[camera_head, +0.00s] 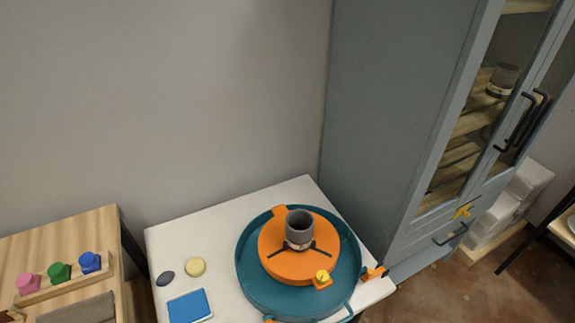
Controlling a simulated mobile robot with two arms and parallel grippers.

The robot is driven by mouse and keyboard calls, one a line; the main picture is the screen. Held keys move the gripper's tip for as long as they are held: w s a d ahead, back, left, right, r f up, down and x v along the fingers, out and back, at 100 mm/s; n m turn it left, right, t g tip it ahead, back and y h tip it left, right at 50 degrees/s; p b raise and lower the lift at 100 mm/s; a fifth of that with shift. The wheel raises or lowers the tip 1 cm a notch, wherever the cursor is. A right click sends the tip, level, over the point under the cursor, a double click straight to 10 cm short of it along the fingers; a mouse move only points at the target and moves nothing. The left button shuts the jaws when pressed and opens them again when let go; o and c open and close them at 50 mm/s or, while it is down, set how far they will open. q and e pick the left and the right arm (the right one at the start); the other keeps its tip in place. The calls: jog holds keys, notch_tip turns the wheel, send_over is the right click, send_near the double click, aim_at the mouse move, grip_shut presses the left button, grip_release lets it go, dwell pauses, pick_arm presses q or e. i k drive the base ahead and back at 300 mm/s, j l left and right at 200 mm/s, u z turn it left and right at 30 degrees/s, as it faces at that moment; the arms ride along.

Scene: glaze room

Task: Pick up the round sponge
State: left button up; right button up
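The round sponge (195,267) is a small pale yellow disc. It lies flat on the left part of the white table (225,292), in the head view. A dark grey oval piece (165,279) lies just left of it, apart from it. A blue rectangular piece with a pale edge (189,306) lies below it, also apart. Nothing covers the sponge. Neither of my grippers shows in this view.
A teal basin (247,284) holding an orange wheel (273,262) with a grey cup (299,228) fills the table's right side. A wooden bench (62,238) with pink, green and blue pieces stands left. A grey-blue cabinet (385,110) stands behind right.

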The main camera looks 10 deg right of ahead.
aim_at(195, 267)
jog(key=u, duration=0.9)
jog(key=j, duration=0.4)
jog(key=k+j+z, duration=0.1)
jog(key=j, duration=0.35)
jog(key=k+j, duration=0.15)
jog(key=j, duration=0.25)
